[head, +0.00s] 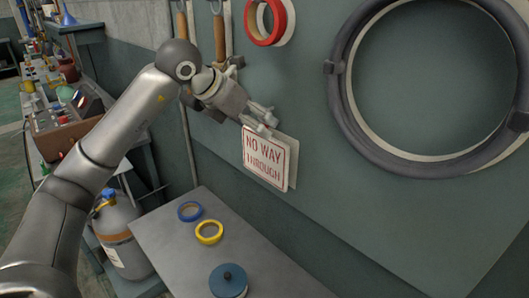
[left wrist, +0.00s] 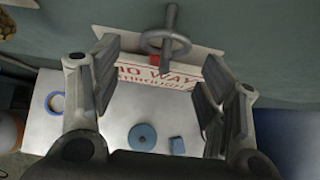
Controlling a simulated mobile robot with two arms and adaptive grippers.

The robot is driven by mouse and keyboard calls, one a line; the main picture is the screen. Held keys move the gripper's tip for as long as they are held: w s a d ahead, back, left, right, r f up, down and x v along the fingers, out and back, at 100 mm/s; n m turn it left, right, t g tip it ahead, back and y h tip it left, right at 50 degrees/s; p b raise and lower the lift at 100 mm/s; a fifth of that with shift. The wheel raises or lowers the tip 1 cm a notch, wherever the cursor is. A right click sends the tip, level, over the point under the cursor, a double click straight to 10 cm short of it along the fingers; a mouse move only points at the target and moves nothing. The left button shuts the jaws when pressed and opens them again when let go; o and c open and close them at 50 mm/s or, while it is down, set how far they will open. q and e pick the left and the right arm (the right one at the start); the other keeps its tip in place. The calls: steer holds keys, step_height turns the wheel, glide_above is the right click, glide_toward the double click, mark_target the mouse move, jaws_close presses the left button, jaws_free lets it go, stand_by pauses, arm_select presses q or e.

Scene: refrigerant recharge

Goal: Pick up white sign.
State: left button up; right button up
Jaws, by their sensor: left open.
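The white sign (head: 265,159) with red "NO WAY THROUGH" lettering hangs upright against the green wall panel. In the left wrist view the sign (left wrist: 155,75) hangs below a grey ring-shaped hook (left wrist: 165,42), with a small red piece at its top edge. My left gripper (head: 268,117) is at the sign's upper edge. In the left wrist view my left gripper (left wrist: 160,92) is open, with its fingers to either side of the sign. Whether a finger touches the sign cannot be told. My right gripper is not in view.
A grey table (head: 185,250) below holds a blue tape ring (head: 190,211), a yellow ring (head: 209,233) and a blue round object (head: 228,280). A red tape roll (head: 266,20) and a large dark hose ring (head: 345,90) hang on the wall. A grey cylinder (head: 120,240) stands left.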

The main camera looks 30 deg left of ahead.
mark_target(264, 145)
arm_select(q)
steer(key=x, duration=0.3)
steer(key=shift+w+p, duration=0.1)
steer(key=shift+p, duration=0.2)
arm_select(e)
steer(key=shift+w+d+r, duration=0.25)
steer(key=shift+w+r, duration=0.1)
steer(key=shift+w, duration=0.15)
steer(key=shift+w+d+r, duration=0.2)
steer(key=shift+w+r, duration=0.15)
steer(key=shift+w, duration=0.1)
arm_select(q)
steer(key=shift+c, duration=0.2)
steer(key=c, duration=0.5)
jaws_close()
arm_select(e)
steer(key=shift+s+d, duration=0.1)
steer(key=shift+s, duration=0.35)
